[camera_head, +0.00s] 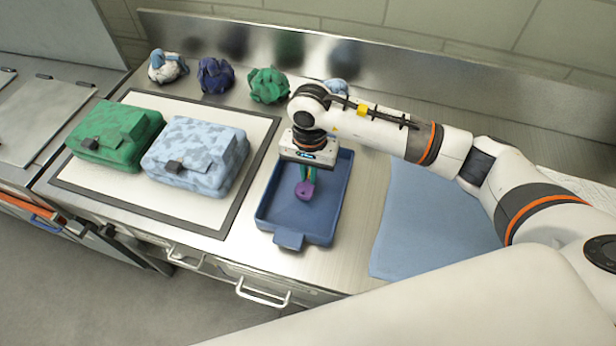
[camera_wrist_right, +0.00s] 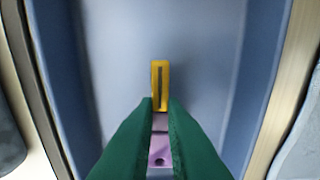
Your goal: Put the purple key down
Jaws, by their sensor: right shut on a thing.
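The purple key (camera_head: 305,190) is between the green fingers of my right gripper (camera_head: 306,176), over the blue tray (camera_head: 327,228) in the head view. In the right wrist view my right gripper (camera_wrist_right: 160,115) is shut on the purple key (camera_wrist_right: 159,157). A yellow, slotted piece (camera_wrist_right: 160,86) shows just beyond the fingertips, in line with the key. The blue tray floor (camera_wrist_right: 115,50) fills the background there. I cannot tell whether the key touches the floor. My left gripper is not in view.
A green bag (camera_head: 112,135) and a light blue camouflage bag (camera_head: 195,155) lie on a dark-edged white mat (camera_head: 150,205) left of the tray. Several crumpled bundles (camera_head: 216,75) stand along the back wall. A blue cloth (camera_head: 430,225) lies right of the tray.

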